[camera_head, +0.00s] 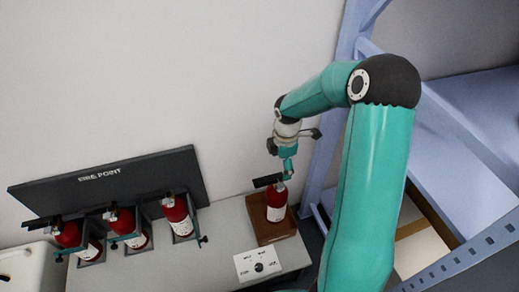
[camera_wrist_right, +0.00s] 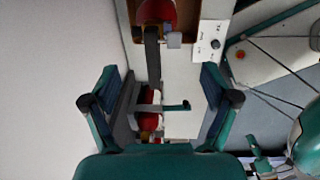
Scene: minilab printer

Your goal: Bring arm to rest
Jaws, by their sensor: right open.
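My right arm comes in from the lower right in the head view, and its gripper (camera_head: 288,163) hangs just above a red fire extinguisher (camera_head: 276,205) with a black handle. That extinguisher stands upright in a brown wooden tray (camera_head: 283,232). In the right wrist view the gripper (camera_wrist_right: 160,88) is open, with its two fingers wide apart and nothing held. The tray extinguisher (camera_wrist_right: 155,13) shows at the top of that view, beyond the fingers. Another red extinguisher (camera_wrist_right: 151,97) shows between the fingers, farther off.
Several red extinguishers stand in holders, such as this one (camera_head: 178,214), before a dark "FIRE POINT" board (camera_head: 110,178) on a pale bench (camera_head: 228,230). A white card with a dark knob (camera_head: 258,264) lies by the tray. A blue shelf frame (camera_head: 340,110) stands close to my right arm.

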